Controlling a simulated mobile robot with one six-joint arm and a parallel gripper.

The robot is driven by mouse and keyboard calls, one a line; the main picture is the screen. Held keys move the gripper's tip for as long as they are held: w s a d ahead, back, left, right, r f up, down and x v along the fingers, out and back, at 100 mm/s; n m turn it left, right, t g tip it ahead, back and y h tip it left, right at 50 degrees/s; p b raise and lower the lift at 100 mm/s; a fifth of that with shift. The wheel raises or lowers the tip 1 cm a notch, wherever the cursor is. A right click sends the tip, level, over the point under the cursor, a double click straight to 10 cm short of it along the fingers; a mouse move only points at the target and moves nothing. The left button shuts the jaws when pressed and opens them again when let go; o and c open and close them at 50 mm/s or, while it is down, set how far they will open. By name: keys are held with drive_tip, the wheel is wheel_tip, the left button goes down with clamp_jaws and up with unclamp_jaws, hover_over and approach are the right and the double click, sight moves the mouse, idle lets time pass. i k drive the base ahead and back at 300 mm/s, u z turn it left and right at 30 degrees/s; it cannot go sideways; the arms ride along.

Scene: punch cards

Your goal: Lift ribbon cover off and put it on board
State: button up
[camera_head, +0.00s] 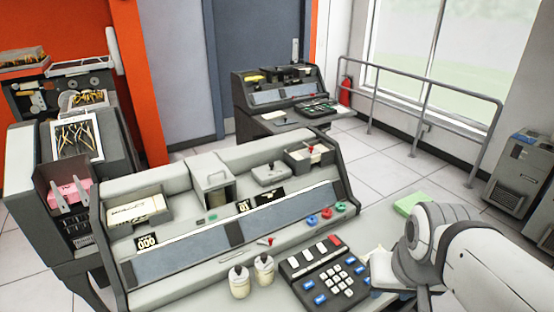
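A punch-card machine with a sloped grey top fills the middle of the view. A low light-grey cover with a small knob (270,173) sits on its top, right of the upright grey box; it may be the ribbon cover, but I cannot tell for sure. I cannot tell which surface is the board; the grey desk top (205,293) is in front of the machine. My arm comes in from the lower right, over the right part of the desk. My gripper (388,276) is at its end, partly hidden by the arm, and its fingers cannot be made out.
A keypad (325,272) and two whitish jars (239,282) stand on the desk. Coloured rings (325,212) and a green pad (411,202) lie to the right. A card tray (138,212) is at the machine's left. A second machine (285,98) stands behind.

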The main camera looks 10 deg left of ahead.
sight(268, 174)
drive_tip(key=z, duration=0.05)
drive_tip(key=i, duration=1)
drive_tip(key=u, duration=0.05)
